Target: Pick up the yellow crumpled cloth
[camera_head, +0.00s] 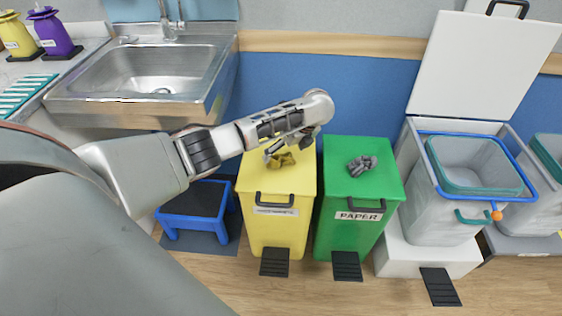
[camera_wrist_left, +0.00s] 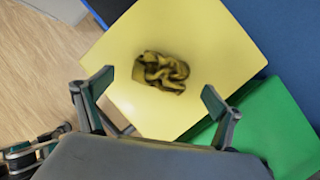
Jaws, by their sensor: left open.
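The yellow crumpled cloth (camera_head: 280,159) lies on the lid of the yellow bin (camera_head: 284,183). In the left wrist view the cloth (camera_wrist_left: 161,72) is a dark yellow lump near the middle of the bright yellow lid (camera_wrist_left: 206,35). My left gripper (camera_head: 285,146) is over the yellow bin, close to the cloth in the head view. In the left wrist view its two fingers (camera_wrist_left: 158,88) are spread apart with nothing between them, and the cloth lies beyond the fingertips.
A green bin (camera_head: 348,222) labelled PAPER stands to the right, with a grey crumpled cloth (camera_head: 361,165) on its lid. An open white bin (camera_head: 436,195) is further right. A sink (camera_head: 152,75) and a blue step stool (camera_head: 196,208) are at left. A blue wall stands behind the bins.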

